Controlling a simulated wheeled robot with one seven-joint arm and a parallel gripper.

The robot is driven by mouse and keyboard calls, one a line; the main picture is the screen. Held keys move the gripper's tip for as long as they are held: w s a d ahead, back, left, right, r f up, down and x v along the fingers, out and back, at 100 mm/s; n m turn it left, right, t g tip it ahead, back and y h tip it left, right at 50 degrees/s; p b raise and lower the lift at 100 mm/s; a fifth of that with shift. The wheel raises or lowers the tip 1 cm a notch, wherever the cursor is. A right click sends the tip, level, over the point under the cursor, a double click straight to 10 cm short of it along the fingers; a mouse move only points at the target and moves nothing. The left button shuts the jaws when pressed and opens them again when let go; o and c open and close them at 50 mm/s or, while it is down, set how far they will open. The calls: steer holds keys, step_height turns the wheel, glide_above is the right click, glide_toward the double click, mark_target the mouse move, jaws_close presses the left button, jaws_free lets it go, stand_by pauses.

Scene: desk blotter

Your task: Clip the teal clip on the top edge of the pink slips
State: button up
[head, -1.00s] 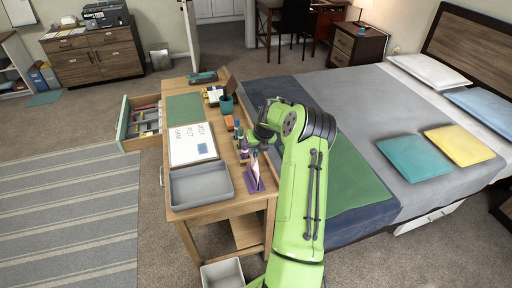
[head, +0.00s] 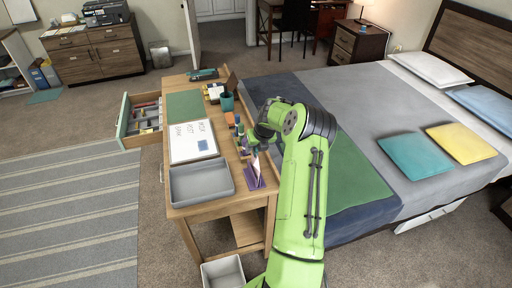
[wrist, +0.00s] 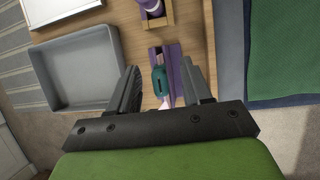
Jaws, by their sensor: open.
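The pink slips (head: 256,168) stand upright in a purple holder (head: 254,184) at the right edge of the desk. In the wrist view the purple holder (wrist: 184,74) lies partly beyond and between my fingers. The teal clip (wrist: 159,79) shows between the fingers, over the holder and at the pink slips (wrist: 170,99). I cannot tell whether its jaws grip their edge. My gripper (wrist: 160,82) is open, with a finger on either side of the clip and a gap beside it. In the head view my gripper (head: 256,143) is just above the slips.
A grey tray (head: 201,183) lies left of the holder, with a whiteboard (head: 193,142) behind it. The bed (head: 365,180) is right of the desk.

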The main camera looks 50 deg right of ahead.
steer(key=p+v, duration=0.1)
steer(key=v, duration=1.4)
steer(key=shift+s+r+p, duration=0.25)
steer(key=shift+r+p, duration=0.1)
